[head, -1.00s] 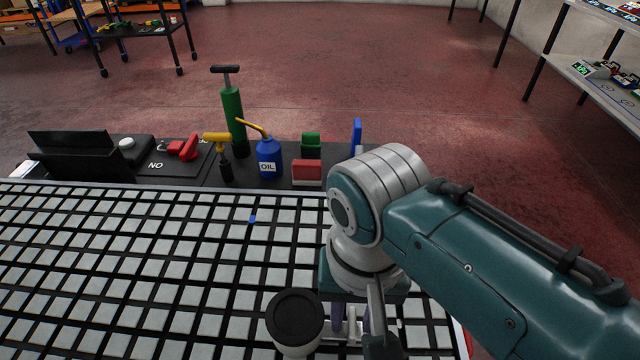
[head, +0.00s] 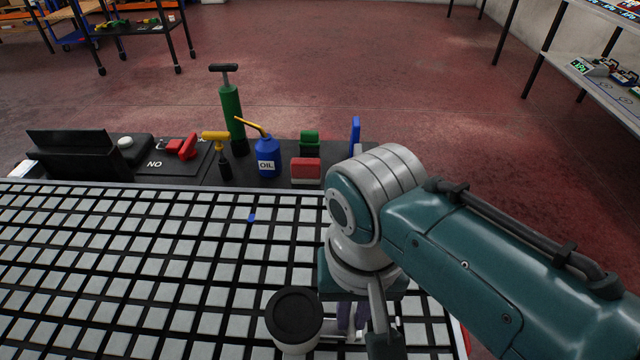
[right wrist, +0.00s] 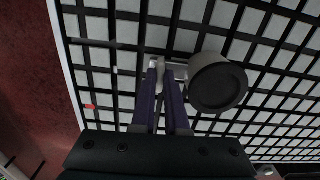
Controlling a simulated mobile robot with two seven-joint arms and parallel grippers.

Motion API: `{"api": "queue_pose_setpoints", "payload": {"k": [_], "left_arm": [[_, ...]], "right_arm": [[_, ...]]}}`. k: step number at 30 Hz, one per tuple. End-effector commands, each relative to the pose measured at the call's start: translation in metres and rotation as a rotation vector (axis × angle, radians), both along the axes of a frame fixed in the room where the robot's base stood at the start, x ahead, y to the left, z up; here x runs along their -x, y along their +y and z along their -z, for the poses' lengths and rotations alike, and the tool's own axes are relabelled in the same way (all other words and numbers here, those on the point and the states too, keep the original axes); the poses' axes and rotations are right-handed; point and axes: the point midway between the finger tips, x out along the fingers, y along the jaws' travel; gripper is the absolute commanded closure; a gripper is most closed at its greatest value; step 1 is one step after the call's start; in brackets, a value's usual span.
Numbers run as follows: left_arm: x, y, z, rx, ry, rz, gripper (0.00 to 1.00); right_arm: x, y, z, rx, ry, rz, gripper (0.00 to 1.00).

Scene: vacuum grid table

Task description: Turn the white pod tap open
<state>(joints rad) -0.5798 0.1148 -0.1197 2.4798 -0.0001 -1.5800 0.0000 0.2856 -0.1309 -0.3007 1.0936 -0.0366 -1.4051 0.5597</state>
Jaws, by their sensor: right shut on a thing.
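The white pod (head: 290,347), a round white body with a black top (head: 296,314), stands on the grid table near the front edge of the head view. It also shows in the right wrist view (right wrist: 202,66). Its pale tap (right wrist: 179,70) sticks out from its side toward my right gripper. My right gripper (head: 350,330) points down beside the pod, its two purple fingers close together. In the right wrist view the fingertips (right wrist: 161,64) are shut on the tap, whose gripped part is mostly hidden. My left gripper is not in view.
The grid table (head: 150,262) is mostly clear to the left, with a small blue piece (head: 252,217) on it. Behind it stand a green pump (head: 231,112), a blue oil can (head: 267,158), a red block (head: 305,168) and a red-handled switch (head: 185,147).

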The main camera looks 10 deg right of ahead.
Motion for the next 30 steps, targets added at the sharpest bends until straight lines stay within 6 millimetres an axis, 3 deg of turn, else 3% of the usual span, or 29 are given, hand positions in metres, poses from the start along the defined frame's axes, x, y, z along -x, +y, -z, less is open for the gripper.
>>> {"api": "queue_pose_setpoints", "payload": {"k": [15,30], "left_arm": [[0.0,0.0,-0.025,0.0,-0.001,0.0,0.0],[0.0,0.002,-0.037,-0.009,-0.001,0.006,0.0]], "right_arm": [[0.0,-0.001,-0.002,0.002,0.0,-0.41,1.0],[0.0,-0.001,-0.001,0.002,0.0,-0.884,1.0]]}}
